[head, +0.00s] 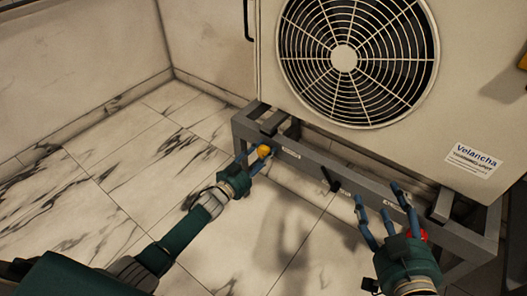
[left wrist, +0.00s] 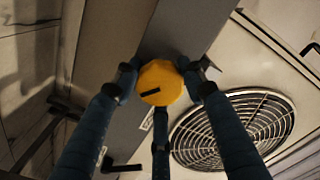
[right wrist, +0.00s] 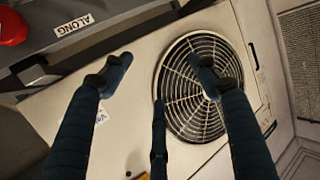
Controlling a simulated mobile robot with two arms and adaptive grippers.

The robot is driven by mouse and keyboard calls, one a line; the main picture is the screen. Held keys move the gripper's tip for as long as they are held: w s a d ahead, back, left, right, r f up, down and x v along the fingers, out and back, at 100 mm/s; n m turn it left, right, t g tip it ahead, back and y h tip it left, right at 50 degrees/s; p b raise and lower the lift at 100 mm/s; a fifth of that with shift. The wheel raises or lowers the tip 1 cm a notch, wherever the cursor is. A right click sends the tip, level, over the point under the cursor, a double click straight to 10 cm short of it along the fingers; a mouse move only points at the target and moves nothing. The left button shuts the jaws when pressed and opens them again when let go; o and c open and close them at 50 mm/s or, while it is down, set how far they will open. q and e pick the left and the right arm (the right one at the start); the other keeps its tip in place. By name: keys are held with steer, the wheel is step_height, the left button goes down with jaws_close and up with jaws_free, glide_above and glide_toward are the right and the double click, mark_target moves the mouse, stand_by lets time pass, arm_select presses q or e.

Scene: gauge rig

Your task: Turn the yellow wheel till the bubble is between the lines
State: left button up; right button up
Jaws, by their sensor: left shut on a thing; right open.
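The yellow wheel (head: 263,151) sits at the left end of the grey frame's front rail (head: 310,168). It has a dark mark on its face in the left wrist view (left wrist: 160,80). My left gripper (head: 258,155) is shut on the wheel, with fingers on both sides of it. My right gripper (head: 382,207) is open and empty in front of the rail's right part, close to a red wheel (head: 423,235). The red wheel also shows at the right wrist view's corner (right wrist: 12,27). I cannot make out the bubble or its lines in any view.
A beige unit with a round fan grille (head: 345,58) stands on the frame. A black lever (head: 330,180) sticks out of the rail between my grippers. A label reading "ALONG" (right wrist: 73,25) is beside the red wheel. The marble floor (head: 110,185) at left is clear.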

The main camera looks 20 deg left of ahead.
arm_select(q)
steer(key=shift+a+f+n, duration=0.1)
steer(key=shift+n, duration=1)
arm_select(e)
steer(key=shift+s+d+f+g+h, duration=0.1)
steer(key=shift+s+f+g, duration=0.15)
steer(key=shift+f, duration=0.2)
steer(key=shift+s+d+f+g+h, duration=0.1)
steer(key=shift+f+g, duration=0.2)
steer(key=shift+f, duration=0.15)
steer(key=shift+s+d+f+g+h, duration=0.1)
steer(key=shift+s+f+g, duration=0.15)
steer(key=shift+f, duration=0.2)
arm_select(q)
steer(key=o, duration=1.2)
steer(key=shift+c, duration=0.2)
steer(key=v, duration=1.2)
